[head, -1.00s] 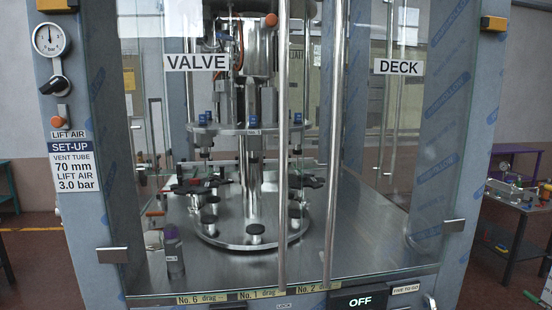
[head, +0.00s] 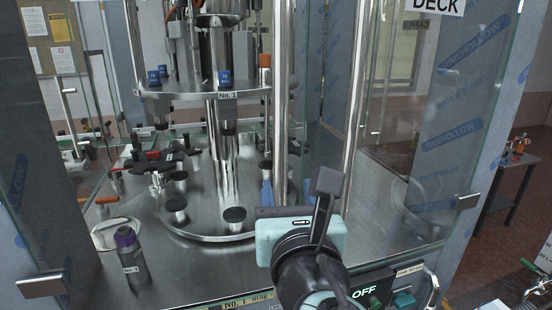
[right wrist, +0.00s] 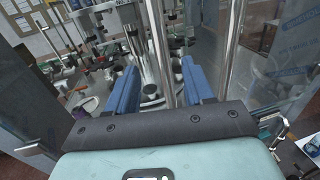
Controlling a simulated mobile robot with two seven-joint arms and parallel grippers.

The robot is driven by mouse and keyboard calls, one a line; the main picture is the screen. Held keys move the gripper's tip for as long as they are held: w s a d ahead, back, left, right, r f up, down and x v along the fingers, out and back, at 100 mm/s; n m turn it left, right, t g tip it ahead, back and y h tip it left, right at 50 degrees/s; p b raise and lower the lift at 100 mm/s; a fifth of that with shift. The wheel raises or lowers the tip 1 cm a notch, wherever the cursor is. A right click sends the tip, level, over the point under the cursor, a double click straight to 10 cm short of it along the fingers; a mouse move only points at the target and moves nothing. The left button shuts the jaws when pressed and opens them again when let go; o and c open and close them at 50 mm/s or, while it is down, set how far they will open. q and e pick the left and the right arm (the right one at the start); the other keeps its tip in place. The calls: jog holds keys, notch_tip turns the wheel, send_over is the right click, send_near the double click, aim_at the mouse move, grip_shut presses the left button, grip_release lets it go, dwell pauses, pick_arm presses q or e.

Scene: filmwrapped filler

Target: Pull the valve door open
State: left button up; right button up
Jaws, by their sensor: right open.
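The valve door is the left clear glass door of the cabinet, and it appears closed. Its upright steel bar handle (head: 281,100) stands near the middle of the head view; its lower end is hidden behind my right gripper. My right gripper (head: 288,193) is open at the lower part of this bar, with one blue finger on each side. In the right wrist view the bar (right wrist: 157,45) runs up between the spread fingers (right wrist: 160,85). I cannot tell whether either finger touches it. My left gripper is out of view.
The deck door's bar handle (head: 355,100) stands close on the right. Behind the glass are a round carousel (head: 190,92) and a purple-capped bottle (head: 132,258). A panel with an OFF switch (head: 364,292) is below. A side table (head: 510,180) stands at right.

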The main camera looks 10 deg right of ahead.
aim_at(281, 163)
jog(key=w, duration=0.4)
jog(key=w+d+p, duration=0.1)
jog(key=w, duration=0.3)
jog(key=w+d+p, duration=0.1)
jog(key=w, duration=0.3)
jog(key=shift+w+f, duration=0.1)
jog(key=shift+w, duration=0.25)
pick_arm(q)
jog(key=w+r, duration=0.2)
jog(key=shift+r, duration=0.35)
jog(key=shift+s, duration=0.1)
pick_arm(e)
jog(key=shift+s, duration=0.1)
grip_shut()
